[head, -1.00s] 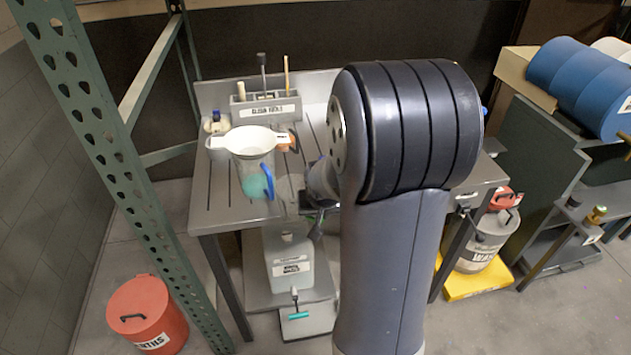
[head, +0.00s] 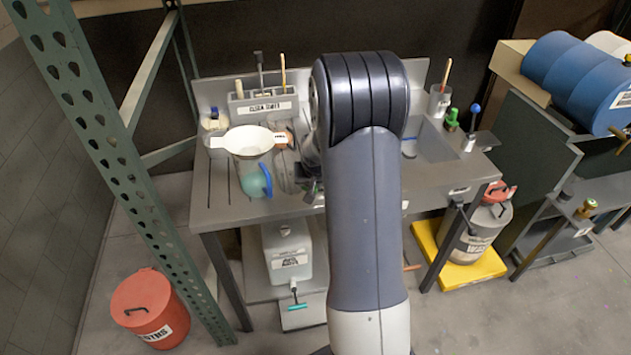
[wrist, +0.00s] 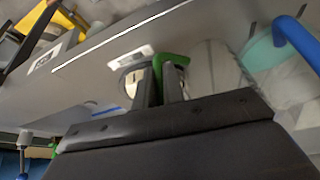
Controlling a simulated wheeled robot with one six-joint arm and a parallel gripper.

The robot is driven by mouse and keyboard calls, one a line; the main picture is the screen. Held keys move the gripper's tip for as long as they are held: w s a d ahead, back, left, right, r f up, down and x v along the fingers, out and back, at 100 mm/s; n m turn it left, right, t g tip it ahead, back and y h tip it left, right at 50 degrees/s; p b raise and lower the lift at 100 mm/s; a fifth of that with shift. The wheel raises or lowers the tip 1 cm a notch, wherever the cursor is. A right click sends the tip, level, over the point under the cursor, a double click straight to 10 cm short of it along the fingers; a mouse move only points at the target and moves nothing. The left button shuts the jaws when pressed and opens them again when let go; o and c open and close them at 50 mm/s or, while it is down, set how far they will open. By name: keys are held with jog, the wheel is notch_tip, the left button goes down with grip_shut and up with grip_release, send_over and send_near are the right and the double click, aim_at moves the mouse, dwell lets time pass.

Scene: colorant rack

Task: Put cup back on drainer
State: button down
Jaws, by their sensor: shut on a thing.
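My gripper (wrist: 165,85) is shut on the green handle (wrist: 172,60) of a clear cup (wrist: 214,68). In the wrist view the cup's see-through body extends to the right of my fingers. In the head view my arm covers most of the gripper, and the cup (head: 284,172) is only faintly visible beside the blue-handled jug. The drainer is the grooved left part of the grey bench top (head: 222,190). I cannot tell whether the cup touches it.
A jug (head: 256,180) with teal liquid and a blue handle stands close left of the cup, under a white funnel (head: 248,140). A tool holder (head: 265,106) is behind. A sink (head: 432,146) lies right. The drainer's front left is clear.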

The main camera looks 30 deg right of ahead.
jog(key=shift+f, duration=0.25)
jog(key=c, duration=1.5)
grip_release()
jog(key=shift+r, duration=0.1)
jog(key=shift+r, duration=0.3)
jog(key=b+v, duration=0.1)
jog(key=v, duration=1)
jog(key=shift+s+r, duration=0.15)
jog(key=shift+r, duration=0.2)
